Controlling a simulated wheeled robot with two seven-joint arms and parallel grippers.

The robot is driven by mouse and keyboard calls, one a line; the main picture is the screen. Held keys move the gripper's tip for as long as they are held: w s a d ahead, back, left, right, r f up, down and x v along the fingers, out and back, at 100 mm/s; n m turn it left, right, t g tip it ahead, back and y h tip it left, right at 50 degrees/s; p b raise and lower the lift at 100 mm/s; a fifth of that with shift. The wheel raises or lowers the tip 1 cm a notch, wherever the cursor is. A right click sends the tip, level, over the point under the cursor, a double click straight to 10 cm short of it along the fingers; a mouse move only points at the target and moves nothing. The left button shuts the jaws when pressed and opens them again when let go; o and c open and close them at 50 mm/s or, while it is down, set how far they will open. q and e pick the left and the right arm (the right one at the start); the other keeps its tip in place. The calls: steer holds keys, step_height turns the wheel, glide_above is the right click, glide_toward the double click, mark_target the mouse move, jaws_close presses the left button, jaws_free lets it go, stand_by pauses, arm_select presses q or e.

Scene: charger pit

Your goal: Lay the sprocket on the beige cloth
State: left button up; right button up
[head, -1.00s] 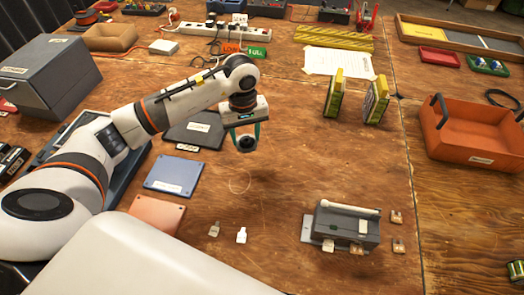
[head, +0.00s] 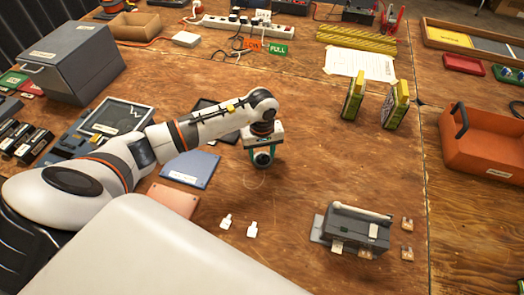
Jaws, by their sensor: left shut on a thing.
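My left gripper (head: 262,148) hangs over the middle of the brown wooden table, its fingers pointing down. It is shut on a small round grey thing with a dark middle, which seems to be the sprocket (head: 263,160); the fingers hide part of it. It appears to be held above the tabletop. I cannot make out a beige cloth in this view. My right gripper is not in view.
A grey device (head: 352,230) stands at the lower right, with small tan pieces beside it. A blue pad (head: 190,169) and a salmon pad (head: 173,199) lie left of the gripper. An orange tray (head: 485,145) is at the right.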

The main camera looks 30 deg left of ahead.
arm_select(q)
steer(key=shift+f, duration=0.2)
steer(key=o, duration=1.1)
steer(key=shift+r, duration=0.1)
